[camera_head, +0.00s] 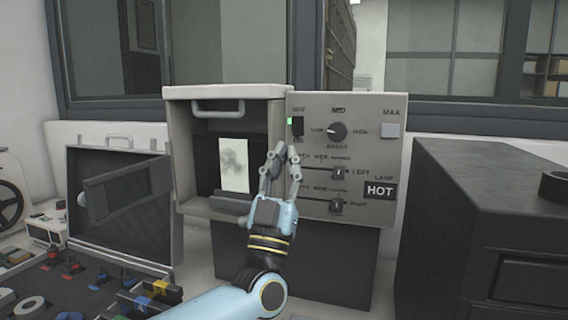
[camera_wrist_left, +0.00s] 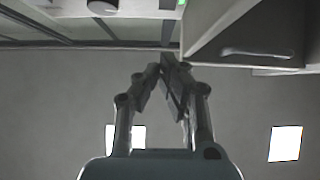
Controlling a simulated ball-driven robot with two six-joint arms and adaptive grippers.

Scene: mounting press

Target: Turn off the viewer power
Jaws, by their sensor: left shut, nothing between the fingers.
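The viewer is a grey box with a control panel (camera_head: 375,150). At the panel's upper left is a black rocker switch (camera_head: 297,127) with a small lit green light. The light and switch also show at the top edge of the left wrist view, the switch (camera_wrist_left: 167,4) only partly. My left gripper (camera_head: 284,155) is shut and empty, fingers pointing up, in front of the panel's left edge and below the switch. In the left wrist view its fingertips (camera_wrist_left: 164,64) converge, apart from the switch. My right gripper is not in view.
The box's open front (camera_head: 185,150) holds a pale film (camera_head: 234,163). An open case (camera_head: 125,240) lies left; a dark cabinet (camera_head: 480,200) stands right.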

